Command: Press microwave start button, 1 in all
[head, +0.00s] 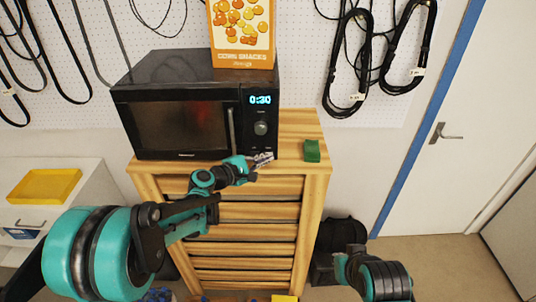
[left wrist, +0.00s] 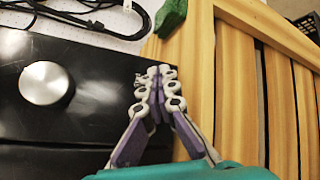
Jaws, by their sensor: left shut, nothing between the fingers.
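The black microwave (head: 180,125) stands on a wooden drawer cabinet, its door closed and its display (head: 260,100) reading 0:30. Its round knob (head: 261,128) sits below the display; the silver knob also shows in the left wrist view (left wrist: 45,83). My left gripper (head: 264,159) is shut and empty at the lower right of the microwave's front. In the left wrist view its fingertips (left wrist: 158,74) are together over the lower edge of the black control panel (left wrist: 95,90). I cannot tell whether they touch it. No start button is distinguishable; the fingers may hide it.
A snack box (head: 240,35) stands on the microwave. A green object (head: 312,151) lies on the cabinet (head: 292,160), right of the microwave; it also shows in the wrist view (left wrist: 171,17). Black cables (head: 347,65) hang on the pegboard. A yellow tray (head: 44,187) is at left.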

